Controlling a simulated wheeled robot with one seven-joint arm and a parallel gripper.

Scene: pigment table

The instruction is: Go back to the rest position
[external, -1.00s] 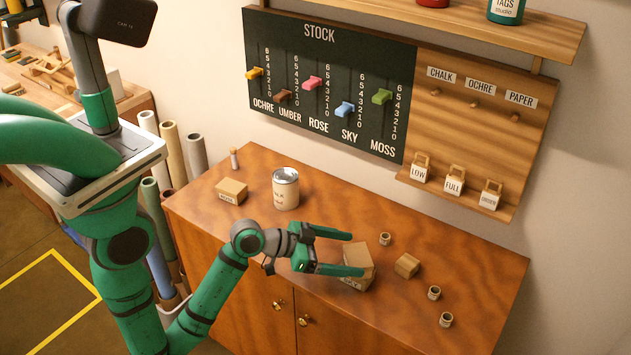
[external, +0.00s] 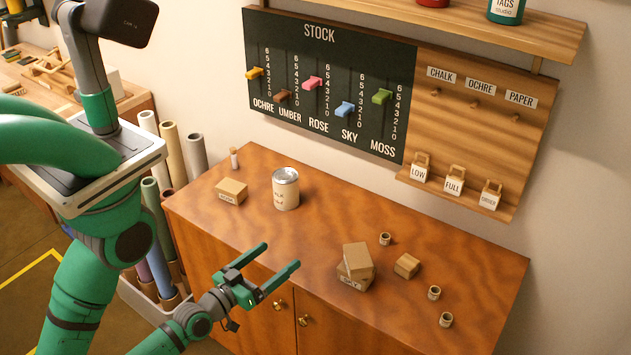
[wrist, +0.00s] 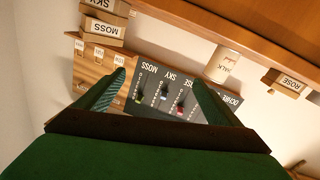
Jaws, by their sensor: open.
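My gripper (external: 283,256) is open and empty, in front of the cabinet's front edge and left of the two stacked boxes, clear of them. Its two fingers also show apart in the wrist view (wrist: 160,77), with nothing between them. The upper box (external: 358,257) sits slightly turned on the lower box, labelled SKY (external: 354,281). In the wrist view, which is upside down, the upper box reads MOSS (wrist: 97,28).
A white can (external: 286,190) and a small box (external: 231,190) stand on the left of the cabinet top (external: 230,235). A small block (external: 407,265) and small cups (external: 434,293) are at right. The stock board (external: 330,85) hangs behind. A bin of rolls (external: 160,295) stands left.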

